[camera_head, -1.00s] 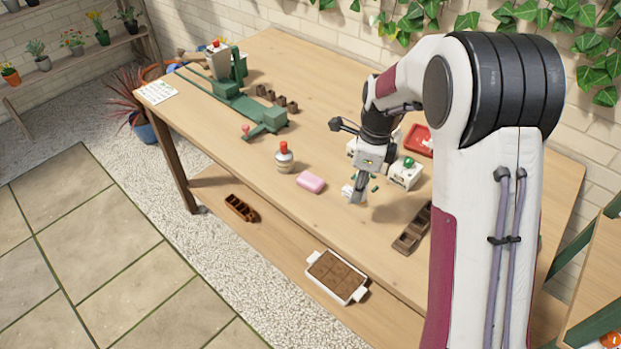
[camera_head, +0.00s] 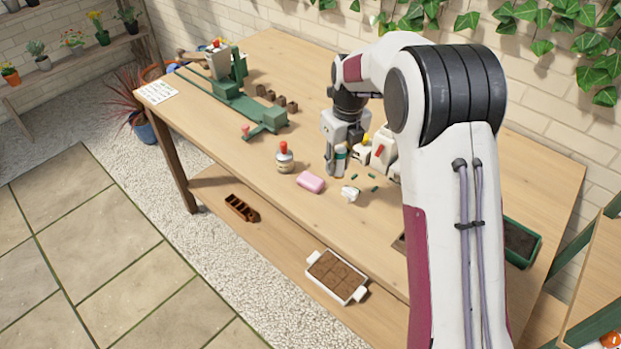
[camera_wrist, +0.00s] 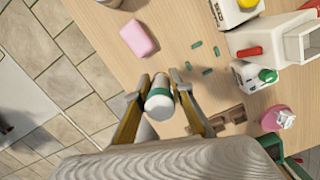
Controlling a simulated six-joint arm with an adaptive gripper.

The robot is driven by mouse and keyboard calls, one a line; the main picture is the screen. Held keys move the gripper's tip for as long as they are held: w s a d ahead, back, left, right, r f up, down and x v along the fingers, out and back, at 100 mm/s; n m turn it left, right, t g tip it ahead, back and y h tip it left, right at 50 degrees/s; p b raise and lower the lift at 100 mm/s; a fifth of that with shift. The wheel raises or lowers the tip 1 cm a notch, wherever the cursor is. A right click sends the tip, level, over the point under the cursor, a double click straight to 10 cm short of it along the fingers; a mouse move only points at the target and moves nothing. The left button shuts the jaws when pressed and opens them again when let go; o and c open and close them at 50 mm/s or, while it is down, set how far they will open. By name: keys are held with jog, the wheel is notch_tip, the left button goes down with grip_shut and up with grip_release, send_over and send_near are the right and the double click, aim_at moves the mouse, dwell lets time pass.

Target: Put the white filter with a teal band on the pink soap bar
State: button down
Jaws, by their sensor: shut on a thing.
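The pink soap bar (camera_head: 310,182) lies flat on the wooden table, near its front edge. It also shows in the wrist view (camera_wrist: 138,38), toward the top, with nothing on it. My gripper (camera_head: 338,168) is shut on the white filter with a teal band (camera_wrist: 159,102), which sits between the two fingers in the wrist view. The filter's white and teal side (camera_head: 340,156) also shows in the head view, partly covered by the fingers. My gripper is above the table, to the right of the soap and a little behind it, apart from it.
A red-capped bottle (camera_head: 284,158) stands left of the soap. White containers (camera_wrist: 268,45) stand further right. A green press-like device (camera_head: 235,100) stands at the back left.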

aim_at(317, 182)
jog(key=shift+m, duration=0.9)
jog(key=w+a, duration=0.1)
jog(key=a, duration=0.1)
jog(key=w+a, duration=0.1)
jog(key=shift+w+a+f, duration=0.15)
jog(key=shift+w+f, duration=0.1)
jog(key=shift+w, duration=0.1)
jog(key=shift+w+a+f, duration=0.15)
jog(key=shift+a+f, duration=0.15)
jog(key=shift+a, duration=0.35)
jog(key=shift+f, duration=2.5)
jog(key=shift+f, duration=0.1)
jog(key=c, duration=1.8)
grip_release()
